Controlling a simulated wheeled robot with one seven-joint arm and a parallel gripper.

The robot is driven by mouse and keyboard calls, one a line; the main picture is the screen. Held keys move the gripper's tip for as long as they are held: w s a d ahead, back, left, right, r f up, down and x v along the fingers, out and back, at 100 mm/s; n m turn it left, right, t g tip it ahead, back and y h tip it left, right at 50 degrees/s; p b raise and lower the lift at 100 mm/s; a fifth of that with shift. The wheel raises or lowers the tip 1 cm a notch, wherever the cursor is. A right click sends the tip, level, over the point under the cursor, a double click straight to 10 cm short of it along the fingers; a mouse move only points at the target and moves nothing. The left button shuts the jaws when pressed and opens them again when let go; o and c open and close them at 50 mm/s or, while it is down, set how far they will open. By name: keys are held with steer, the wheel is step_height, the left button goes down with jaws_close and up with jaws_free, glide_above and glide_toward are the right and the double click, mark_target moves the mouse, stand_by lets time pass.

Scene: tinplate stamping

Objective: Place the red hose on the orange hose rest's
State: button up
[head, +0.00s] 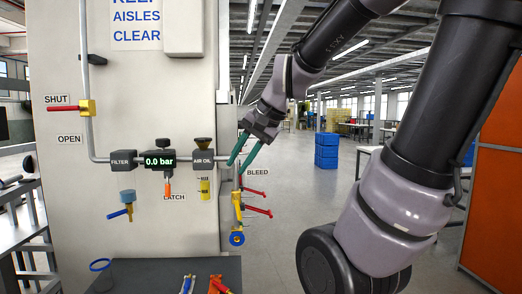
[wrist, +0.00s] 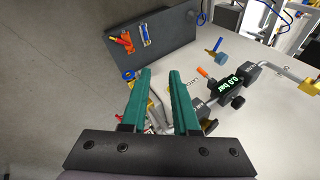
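An orange rest with a red hose end on or against it (head: 218,285) lies at the front edge of the dark shelf in the head view. In the wrist view the orange-and-red pair (wrist: 123,41) is at the upper left; whether the hose sits in the rest is too small to tell. A blue-and-pale rest with a yellow piece (head: 187,284) is beside it, and also shows in the wrist view (wrist: 146,36). My gripper (head: 246,150) is beside the panel's right edge, above the red-levered manifold. Its green fingers (wrist: 160,72) are apart with nothing held between them.
Filter, gauge reading 0.0 bar (head: 160,161) and oiler project from the panel. A manifold with red levers (head: 257,188) hangs at its right edge.

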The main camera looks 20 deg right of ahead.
steer(key=s+d+r+n+t+h, duration=0.1)
steer(key=s+d+r+n+h, duration=0.1)
steer(key=s, duration=0.3)
steer(key=shift+d+r+n+t, duration=0.3)
steer(key=shift+d+r+n, duration=0.3)
steer(key=shift+n, duration=0.2)
